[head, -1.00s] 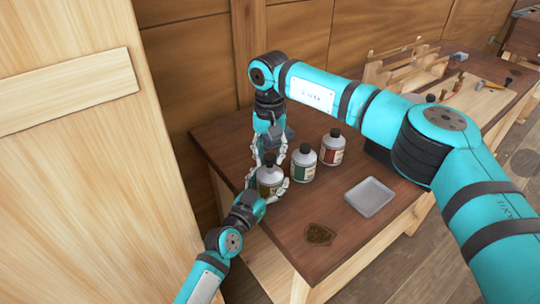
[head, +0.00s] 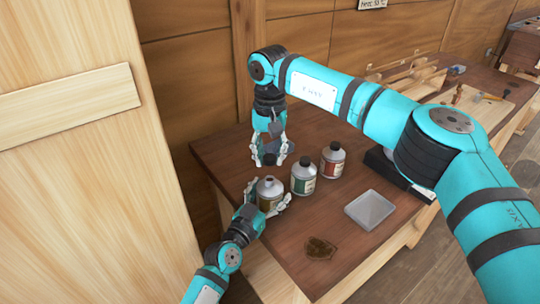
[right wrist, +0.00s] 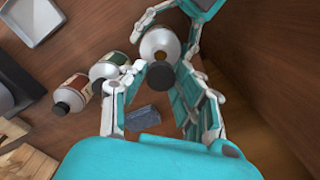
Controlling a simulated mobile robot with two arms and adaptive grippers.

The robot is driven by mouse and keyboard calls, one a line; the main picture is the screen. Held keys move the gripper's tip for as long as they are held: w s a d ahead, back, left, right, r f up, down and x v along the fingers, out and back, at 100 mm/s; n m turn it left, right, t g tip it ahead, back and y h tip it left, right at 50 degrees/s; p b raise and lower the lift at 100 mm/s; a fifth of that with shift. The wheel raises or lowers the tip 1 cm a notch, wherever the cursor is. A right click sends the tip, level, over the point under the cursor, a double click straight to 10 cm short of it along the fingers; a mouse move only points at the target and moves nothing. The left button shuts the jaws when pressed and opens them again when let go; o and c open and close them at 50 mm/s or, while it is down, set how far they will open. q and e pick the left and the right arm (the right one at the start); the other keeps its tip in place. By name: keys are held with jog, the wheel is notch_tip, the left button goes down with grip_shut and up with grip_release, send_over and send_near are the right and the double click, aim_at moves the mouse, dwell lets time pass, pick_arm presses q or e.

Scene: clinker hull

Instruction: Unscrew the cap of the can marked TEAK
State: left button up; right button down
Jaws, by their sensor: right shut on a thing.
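A grey can with an olive-brown label (head: 268,201) stands at the left of a row of three, its neck open; in the right wrist view it (right wrist: 157,42) shows the opening. My left gripper (head: 268,206) is shut around its body. My right gripper (head: 269,157) is above it, shut on a dark cap (right wrist: 160,76), clear of the neck. A can with a green label (head: 303,177) and one with a red label (head: 332,162) stand to the right, both capped. The label words are too small to read.
A shallow grey tray (head: 370,209) and a flat brown patch (head: 320,249) lie on the dark table (head: 290,232). A blue-grey block (right wrist: 145,118) lies near my right gripper in the right wrist view. Wooden pieces and tools are at the far right.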

pick_arm(q)
jog(key=o, duration=0.3)
jog(key=shift+r, duration=0.1)
